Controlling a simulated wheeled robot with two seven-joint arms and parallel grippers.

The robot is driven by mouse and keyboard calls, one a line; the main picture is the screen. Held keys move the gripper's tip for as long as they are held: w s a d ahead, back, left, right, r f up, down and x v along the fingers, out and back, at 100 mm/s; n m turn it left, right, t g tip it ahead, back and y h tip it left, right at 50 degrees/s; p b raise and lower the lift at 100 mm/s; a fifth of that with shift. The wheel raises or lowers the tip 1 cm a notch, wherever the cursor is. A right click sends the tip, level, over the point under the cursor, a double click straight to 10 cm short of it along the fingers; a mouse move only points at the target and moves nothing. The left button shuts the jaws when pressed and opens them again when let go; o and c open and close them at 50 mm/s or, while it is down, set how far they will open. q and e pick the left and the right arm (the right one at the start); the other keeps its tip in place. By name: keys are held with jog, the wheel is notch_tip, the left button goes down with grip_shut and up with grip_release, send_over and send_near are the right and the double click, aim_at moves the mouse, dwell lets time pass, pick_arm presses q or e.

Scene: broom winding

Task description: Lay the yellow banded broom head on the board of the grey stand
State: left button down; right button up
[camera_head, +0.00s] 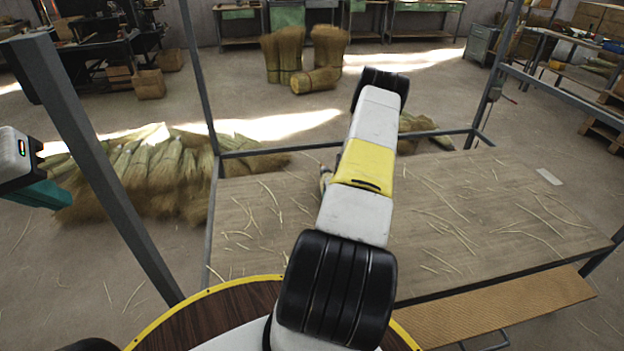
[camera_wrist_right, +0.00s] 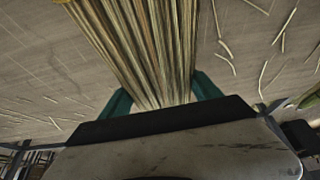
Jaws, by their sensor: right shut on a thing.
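The grey stand (camera_head: 212,215) carries a wide wooden board (camera_head: 500,215) littered with loose straws. In the right wrist view, the broom head (camera_wrist_right: 140,45) is a bundle of long straw stalks between the two teal fingers of my right gripper (camera_wrist_right: 158,98), which is shut on it. A sliver of yellow shows at its top left end. The board lies behind it; I cannot tell whether they touch. In the head view my right arm hides this gripper and most or all of the bundle. My left gripper (camera_head: 35,190) is at the left edge, away from the board; its opening is unclear.
Straw bundles (camera_head: 150,175) lie heaped on the floor behind the stand at left. More bundles (camera_head: 290,55) stand farther back. Grey posts (camera_head: 90,160) rise around the board. A round, yellow-rimmed wooden top (camera_head: 225,315) is at the near edge. The board's right half is open.

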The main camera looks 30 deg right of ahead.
jog(key=shift+d+f, duration=0.1)
jog(key=shift+f, duration=0.15)
jog(key=shift+f, duration=0.15)
jog(key=o, duration=1.8)
